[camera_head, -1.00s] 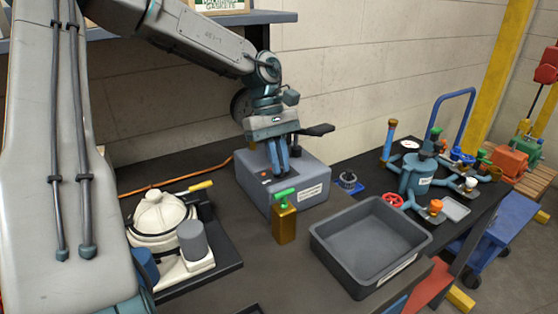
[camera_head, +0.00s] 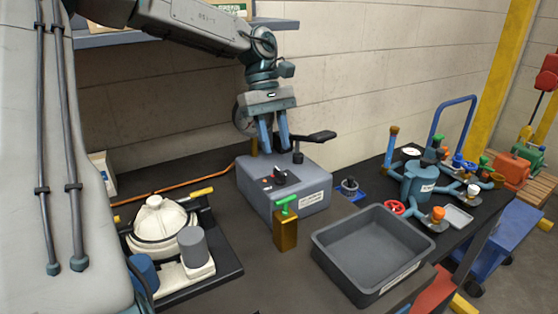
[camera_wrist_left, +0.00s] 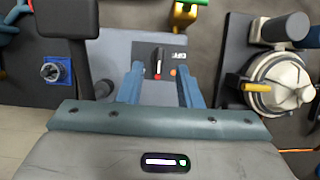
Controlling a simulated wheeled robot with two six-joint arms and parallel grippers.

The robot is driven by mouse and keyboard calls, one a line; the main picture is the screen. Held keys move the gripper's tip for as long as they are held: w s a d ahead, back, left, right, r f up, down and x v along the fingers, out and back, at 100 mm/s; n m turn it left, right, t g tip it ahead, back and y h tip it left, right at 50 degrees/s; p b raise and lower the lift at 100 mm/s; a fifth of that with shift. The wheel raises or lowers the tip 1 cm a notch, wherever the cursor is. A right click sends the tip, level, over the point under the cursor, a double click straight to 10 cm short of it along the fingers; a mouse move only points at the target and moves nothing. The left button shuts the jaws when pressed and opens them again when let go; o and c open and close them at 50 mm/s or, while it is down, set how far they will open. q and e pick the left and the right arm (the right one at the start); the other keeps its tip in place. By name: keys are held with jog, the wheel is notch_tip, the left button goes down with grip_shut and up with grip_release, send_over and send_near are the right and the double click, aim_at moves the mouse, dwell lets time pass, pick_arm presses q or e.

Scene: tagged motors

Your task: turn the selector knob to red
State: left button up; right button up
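The selector knob (camera_head: 280,177) is a small black knob on top of a grey box (camera_head: 300,200). In the left wrist view, the knob (camera_wrist_left: 158,58) has a light and red line running toward the gripper side. An orange-red dot (camera_wrist_left: 173,71) and a small label (camera_wrist_left: 180,56) sit beside it. My left gripper (camera_head: 274,152) is above and behind the knob, with its fingers apart and nothing between them. In the left wrist view, its fingers (camera_wrist_left: 158,84) stand on either side of the knob's line, clear of it. My right gripper is not in view.
A brass padlock-like block with a green handle (camera_head: 286,228) stands in front of the box. A black lever (camera_head: 313,137) rises at its back right. A grey bin (camera_head: 372,250) is at right, a white lidded pot (camera_head: 160,222) at left.

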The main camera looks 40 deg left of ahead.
pick_arm(q)
jog(key=shift+v, duration=2.35)
jog(key=shift+f, duration=0.1)
